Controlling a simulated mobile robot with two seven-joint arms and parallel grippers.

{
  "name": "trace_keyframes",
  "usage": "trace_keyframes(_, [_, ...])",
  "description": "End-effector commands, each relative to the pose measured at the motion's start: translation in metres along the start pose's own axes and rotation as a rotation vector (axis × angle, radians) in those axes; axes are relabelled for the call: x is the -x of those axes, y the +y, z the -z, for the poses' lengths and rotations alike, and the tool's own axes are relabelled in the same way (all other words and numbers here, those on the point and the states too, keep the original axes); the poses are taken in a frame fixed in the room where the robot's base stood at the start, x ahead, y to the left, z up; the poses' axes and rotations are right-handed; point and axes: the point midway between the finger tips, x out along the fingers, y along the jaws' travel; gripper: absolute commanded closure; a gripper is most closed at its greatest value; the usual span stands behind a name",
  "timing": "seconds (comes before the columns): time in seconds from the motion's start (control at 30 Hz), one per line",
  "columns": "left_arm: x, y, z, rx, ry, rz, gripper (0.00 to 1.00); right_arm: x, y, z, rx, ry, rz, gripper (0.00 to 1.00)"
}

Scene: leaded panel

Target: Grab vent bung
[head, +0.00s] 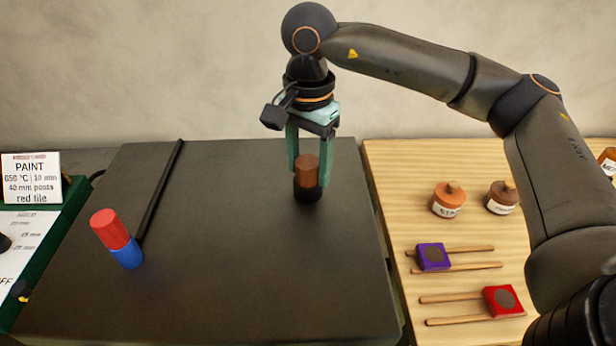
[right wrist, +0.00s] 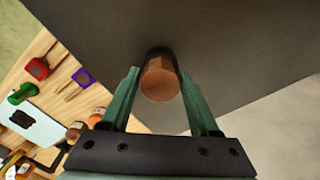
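A brown cylinder with a dark lower part, which I take to be the vent bung (head: 306,172), stands upright on the far right part of a broad dark flat top (head: 250,270). My right gripper (head: 309,180) points down over it, its teal fingers on either side. In the right wrist view the bung (right wrist: 160,82) lies between the fingertips of my right gripper (right wrist: 160,72), with a narrow gap beside it, so the fingers look open. Whether the bung sits in a hole is hidden. My left gripper is not in view.
A red-and-blue cylinder (head: 116,238) leans at the left of the dark top, near a thin black bar (head: 159,192). A wooden table (head: 400,165) at right holds jars (head: 448,199), a purple tile (head: 433,257) and a red tile (head: 502,301) on sticks. A paint sign (head: 32,178) stands far left.

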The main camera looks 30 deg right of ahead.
Motion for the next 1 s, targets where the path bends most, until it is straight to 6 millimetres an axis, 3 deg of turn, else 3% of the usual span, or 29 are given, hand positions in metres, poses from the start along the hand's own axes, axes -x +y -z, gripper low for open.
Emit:
trace_keyframes(0.07, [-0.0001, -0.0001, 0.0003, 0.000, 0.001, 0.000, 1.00, 0.0002, -0.0001, 0.0000, 0.000, 0.000, 0.000, 0.48])
trace_keyframes(0.53, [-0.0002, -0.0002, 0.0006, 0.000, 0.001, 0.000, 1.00, 0.0003, -0.0001, -0.0001, 0.000, 0.000, 0.000, 1.00])
trace_keyframes(1.0, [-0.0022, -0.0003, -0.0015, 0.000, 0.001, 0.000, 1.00, 0.0072, -0.0006, 0.0000, 0.000, 0.001, 0.002, 1.00])
